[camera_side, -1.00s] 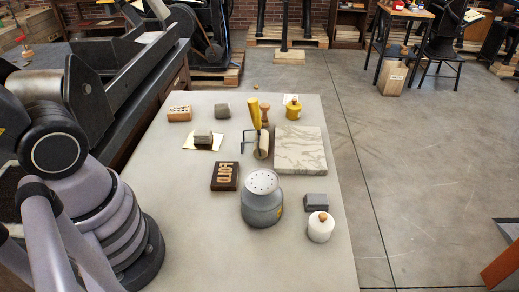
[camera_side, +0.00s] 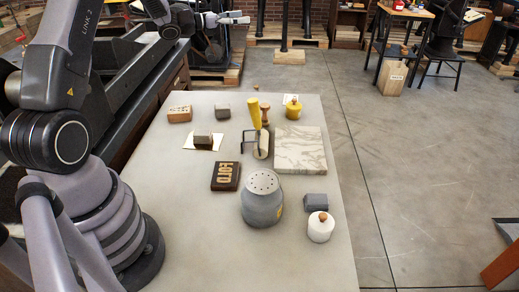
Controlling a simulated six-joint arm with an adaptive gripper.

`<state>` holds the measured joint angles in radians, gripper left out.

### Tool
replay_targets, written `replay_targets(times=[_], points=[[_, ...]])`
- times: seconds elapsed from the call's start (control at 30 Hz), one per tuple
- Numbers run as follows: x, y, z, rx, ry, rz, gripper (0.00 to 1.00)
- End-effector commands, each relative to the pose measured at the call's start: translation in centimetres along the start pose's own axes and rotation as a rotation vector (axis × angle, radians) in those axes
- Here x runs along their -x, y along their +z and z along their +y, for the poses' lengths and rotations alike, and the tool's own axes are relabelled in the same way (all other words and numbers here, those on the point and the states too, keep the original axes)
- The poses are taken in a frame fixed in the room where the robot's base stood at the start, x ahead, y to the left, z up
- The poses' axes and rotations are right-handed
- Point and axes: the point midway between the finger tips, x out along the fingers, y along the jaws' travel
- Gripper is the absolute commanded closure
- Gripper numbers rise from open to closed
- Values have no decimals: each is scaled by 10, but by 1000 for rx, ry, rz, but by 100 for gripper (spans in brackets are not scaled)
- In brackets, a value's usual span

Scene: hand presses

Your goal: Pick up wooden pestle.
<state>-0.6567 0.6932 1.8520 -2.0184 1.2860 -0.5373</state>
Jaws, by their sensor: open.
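The wooden pestle (camera_side: 265,113) is a small brown turned piece standing near the far middle of the grey table. It is partly hidden behind a brayer (camera_side: 255,115) with a yellow handle. My gripper (camera_side: 246,20) is at the top of the view, beyond and above the table's far edge, pointing right. It is open, with nothing seen in it, and well apart from the pestle.
A marble slab (camera_side: 300,150) and yellow pot (camera_side: 293,108) lie right of the pestle. A FOTO block (camera_side: 225,177), grey shaker can (camera_side: 262,204), white jar (camera_side: 320,228) and grey block (camera_side: 316,200) are nearer. The table's front left (camera_side: 200,240) is clear.

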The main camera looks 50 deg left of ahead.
Motion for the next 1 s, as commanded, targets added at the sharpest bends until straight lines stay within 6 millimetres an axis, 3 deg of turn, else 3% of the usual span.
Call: replay_targets(times=[0.03, 0.3, 0.43, 0.6, 1.0], points=[[0, -33, 0, 12, -1, 7, 29], [1, -199, -1, 2, -2, 4, 29], [0, -256, 0, -4, -3, 2, 29], [-1, -291, 0, -7, -4, 0, 29], [-47, -300, 0, -9, -7, 0, 29]])
